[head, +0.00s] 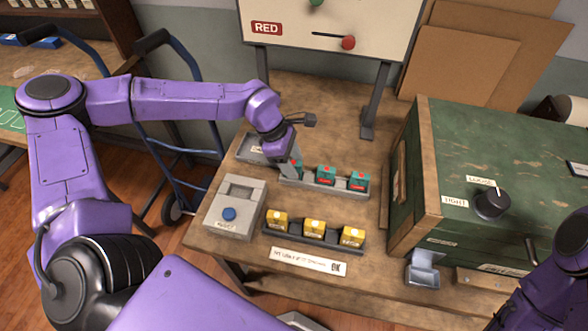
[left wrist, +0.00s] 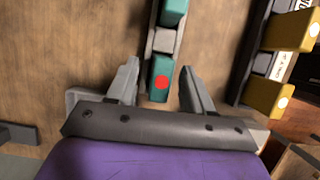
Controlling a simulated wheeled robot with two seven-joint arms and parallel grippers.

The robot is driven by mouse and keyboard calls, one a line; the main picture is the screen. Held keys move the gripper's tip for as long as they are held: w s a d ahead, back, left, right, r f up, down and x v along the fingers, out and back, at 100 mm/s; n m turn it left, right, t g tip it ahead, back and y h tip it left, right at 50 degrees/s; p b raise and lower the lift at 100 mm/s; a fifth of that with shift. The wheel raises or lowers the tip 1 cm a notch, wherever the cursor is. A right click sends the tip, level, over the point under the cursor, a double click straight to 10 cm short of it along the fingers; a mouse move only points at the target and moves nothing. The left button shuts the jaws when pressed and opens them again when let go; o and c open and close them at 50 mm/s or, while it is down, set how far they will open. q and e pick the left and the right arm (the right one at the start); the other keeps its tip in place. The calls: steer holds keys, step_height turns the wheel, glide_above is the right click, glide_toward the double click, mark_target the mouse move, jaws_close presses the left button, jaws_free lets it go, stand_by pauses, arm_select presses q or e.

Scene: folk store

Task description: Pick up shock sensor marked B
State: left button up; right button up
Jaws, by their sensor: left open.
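A grey rack (head: 335,187) on the wooden workbench holds teal sensors with red faces: a middle one (head: 326,175), a right one (head: 360,180) and a left one (head: 297,169) partly hidden by my gripper. A front rack holds yellow sensors: left (head: 277,219), middle (head: 314,228) and right (head: 352,237). I cannot read a letter B on any of them. My left gripper (head: 291,167) is at the left end of the teal row. In the left wrist view its open fingers (left wrist: 152,70) stand either side of a teal sensor with a red dot (left wrist: 161,72). My right gripper is out of view.
A grey box with a blue button (head: 229,213) stands left of the racks, with a grey tray (head: 252,148) behind it. A green cabinet with a knob (head: 491,203) stands on the right. A sign board (head: 330,25) rises behind. Bare bench lies behind the teal rack.

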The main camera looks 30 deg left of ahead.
arm_select(q)
steer(key=shift+d+f, duration=0.15)
steer(key=shift+f, duration=0.2)
jaws_close()
